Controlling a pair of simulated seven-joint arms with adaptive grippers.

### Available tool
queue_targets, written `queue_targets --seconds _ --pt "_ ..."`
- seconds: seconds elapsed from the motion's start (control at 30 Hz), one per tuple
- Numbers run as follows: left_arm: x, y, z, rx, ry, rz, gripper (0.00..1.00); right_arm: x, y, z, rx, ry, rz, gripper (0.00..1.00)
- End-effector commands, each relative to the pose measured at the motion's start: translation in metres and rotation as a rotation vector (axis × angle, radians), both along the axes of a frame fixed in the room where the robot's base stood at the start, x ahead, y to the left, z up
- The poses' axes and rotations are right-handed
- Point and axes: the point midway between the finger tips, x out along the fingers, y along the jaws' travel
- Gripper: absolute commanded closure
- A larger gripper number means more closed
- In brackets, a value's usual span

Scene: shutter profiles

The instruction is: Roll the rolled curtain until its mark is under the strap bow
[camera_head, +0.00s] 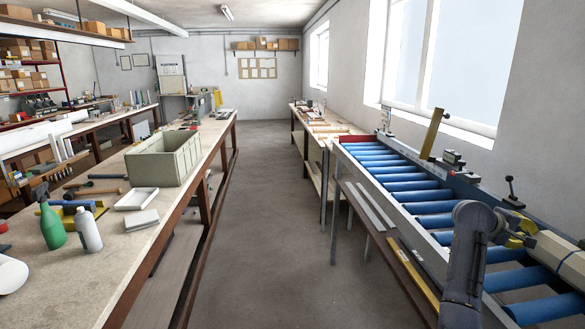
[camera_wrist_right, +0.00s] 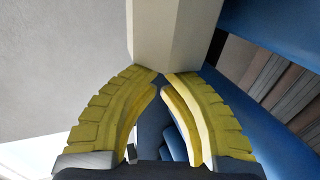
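A long beige roll with flat faces (camera_head: 560,256), which looks like the rolled curtain, lies across the blue rollers at the right edge of the head view. A thin dark band (camera_head: 570,259) crosses it. I cannot make out a mark or a strap bow. In the right wrist view the roll (camera_wrist_right: 172,35) lies just beyond the fingertips (camera_wrist_right: 161,78). The tips nearly meet, with nothing seen between them. I cannot tell whether they touch the roll. My left gripper is out of view.
The roller table has blue rollers (camera_head: 408,185) and a grey side rail (camera_head: 385,210). A yellow upright bar (camera_head: 432,133) and a black-knobbed lever (camera_head: 511,190) stand along its far side. A workbench (camera_head: 110,235) with a crate (camera_head: 165,157) is at left. The aisle floor (camera_head: 270,220) is clear.

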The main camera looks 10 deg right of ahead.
Motion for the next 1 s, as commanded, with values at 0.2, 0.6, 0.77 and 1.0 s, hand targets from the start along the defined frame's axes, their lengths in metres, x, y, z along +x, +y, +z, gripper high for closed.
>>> queue_targets --seconds 0.2,0.6,0.77,1.0 --pt "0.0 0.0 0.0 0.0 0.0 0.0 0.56 0.0 0.0 0.0 0.0 0.0 0.0 1.0" --pt "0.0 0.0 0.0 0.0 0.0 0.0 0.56 0.01 -0.001 0.0 0.0 0.0 0.0 1.0" --pt "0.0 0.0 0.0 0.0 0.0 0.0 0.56 0.015 -0.001 0.0 0.0 -0.001 0.0 1.0" --pt "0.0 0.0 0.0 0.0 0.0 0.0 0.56 0.015 -0.001 0.0 0.0 -0.001 0.0 1.0"
